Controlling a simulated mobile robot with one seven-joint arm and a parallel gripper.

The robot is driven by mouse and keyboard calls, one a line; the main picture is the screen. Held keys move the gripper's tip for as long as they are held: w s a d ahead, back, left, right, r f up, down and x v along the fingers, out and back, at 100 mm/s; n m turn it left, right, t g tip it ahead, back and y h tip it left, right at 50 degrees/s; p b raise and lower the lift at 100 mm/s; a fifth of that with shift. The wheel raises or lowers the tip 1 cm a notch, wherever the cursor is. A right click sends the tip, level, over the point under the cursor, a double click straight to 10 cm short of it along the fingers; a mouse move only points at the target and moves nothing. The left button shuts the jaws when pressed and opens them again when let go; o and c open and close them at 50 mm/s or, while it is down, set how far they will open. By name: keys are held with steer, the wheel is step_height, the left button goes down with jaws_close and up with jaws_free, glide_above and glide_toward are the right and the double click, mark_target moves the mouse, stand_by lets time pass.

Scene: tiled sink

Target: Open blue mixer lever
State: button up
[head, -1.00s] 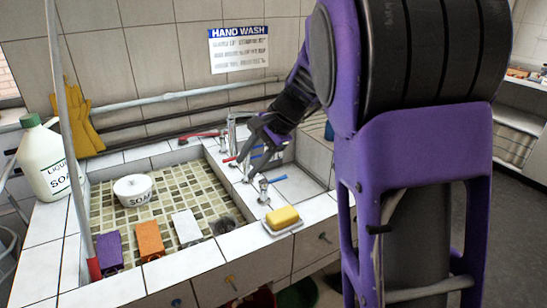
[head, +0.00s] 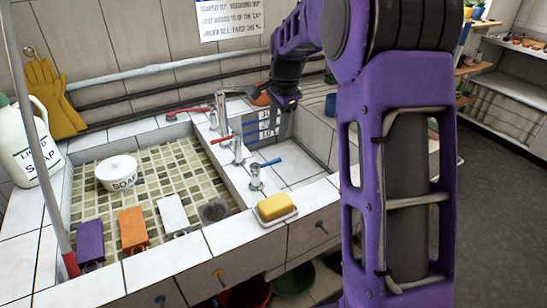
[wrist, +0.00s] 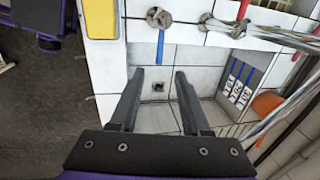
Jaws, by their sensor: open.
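My gripper (head: 284,103) is behind and right of these levers, above the right basin. In the wrist view, my gripper (wrist: 159,74) is open and empty, its fingers apart and touching no lever.
The white-tiled right basin (wrist: 215,55) lies below the fingers, with a drain. A yellow soap (head: 276,207) sits on a dish at the front edge. Pipes (head: 165,97) run along the wall.

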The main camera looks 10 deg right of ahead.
mark_target(273, 162)
steer(key=f, duration=0.3)
steer(key=w+f, duration=0.1)
steer(key=f, duration=0.3)
steer(key=w+f+b, duration=0.1)
steer(key=f, duration=0.3)
steer(key=shift+w+a, duration=0.1)
steer(key=shift+a, duration=0.2)
jaws_close()
stand_by(0.8)
